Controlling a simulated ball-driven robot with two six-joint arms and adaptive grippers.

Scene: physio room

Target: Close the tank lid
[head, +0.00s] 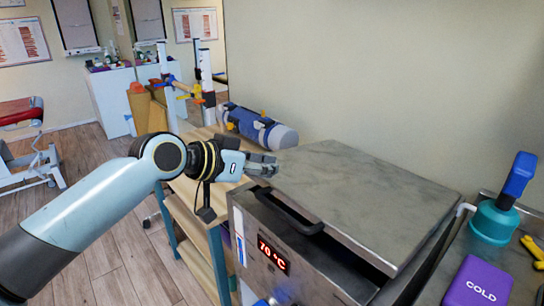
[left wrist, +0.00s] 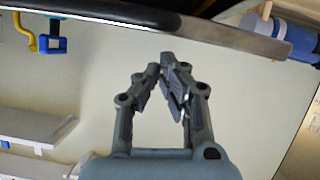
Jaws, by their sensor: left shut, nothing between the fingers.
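The tank (head: 330,272) is a metal box at the lower right of the head view, with a red 70 °C display on its front. Its grey flat lid (head: 365,195) lies over the top, slightly tilted, with a dark gap under its front edge. A dark bar handle (head: 290,212) is at the front. My right gripper is not in view.
A blue and grey roll (head: 258,127) lies on a wooden shelf unit (head: 190,195) left of the tank. The wall stands close behind.

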